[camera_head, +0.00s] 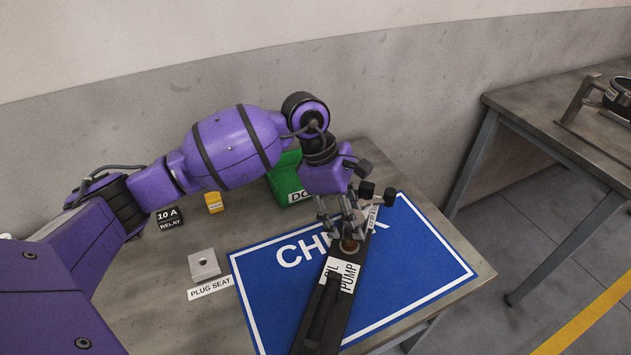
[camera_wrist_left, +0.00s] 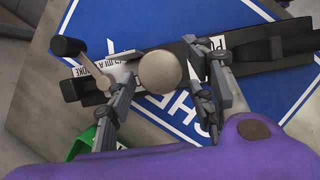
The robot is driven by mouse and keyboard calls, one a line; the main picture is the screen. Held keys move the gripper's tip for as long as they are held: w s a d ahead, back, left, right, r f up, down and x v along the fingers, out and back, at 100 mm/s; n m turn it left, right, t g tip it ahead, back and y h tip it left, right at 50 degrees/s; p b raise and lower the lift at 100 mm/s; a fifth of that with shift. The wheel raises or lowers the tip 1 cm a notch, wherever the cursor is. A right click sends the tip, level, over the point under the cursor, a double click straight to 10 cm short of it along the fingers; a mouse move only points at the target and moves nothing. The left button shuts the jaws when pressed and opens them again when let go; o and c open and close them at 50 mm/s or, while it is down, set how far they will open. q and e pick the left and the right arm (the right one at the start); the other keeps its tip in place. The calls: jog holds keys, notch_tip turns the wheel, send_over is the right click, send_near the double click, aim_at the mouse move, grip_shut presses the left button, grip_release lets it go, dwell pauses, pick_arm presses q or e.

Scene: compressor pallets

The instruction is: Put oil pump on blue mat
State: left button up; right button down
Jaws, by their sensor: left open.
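The oil pump (camera_head: 323,309) is a long black part with a white OIL PUMP label. It lies across the blue mat (camera_head: 409,241), which has a white border and white lettering partly covered by the pump. In the left wrist view the pump (camera_wrist_left: 272,48) runs across the blue mat (camera_wrist_left: 145,22). My left gripper (camera_head: 341,222) is open above the pump's far part. In the left wrist view the open fingers (camera_wrist_left: 165,95) stand on either side of a round, pale knob (camera_wrist_left: 160,71). Contact with the pump cannot be told. My right gripper is not in view.
A green bin (camera_head: 285,182) stands behind my left arm. A black relay box (camera_head: 170,218), a small yellow box (camera_head: 213,202) and a metal plug seat (camera_head: 204,264) are on the table left of the mat. A second table (camera_head: 560,128) stands at right.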

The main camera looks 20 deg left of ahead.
pick_arm(q)
jog(key=v, duration=1)
jog(key=shift+r+b, duration=0.3)
jog(key=shift+a, duration=0.1)
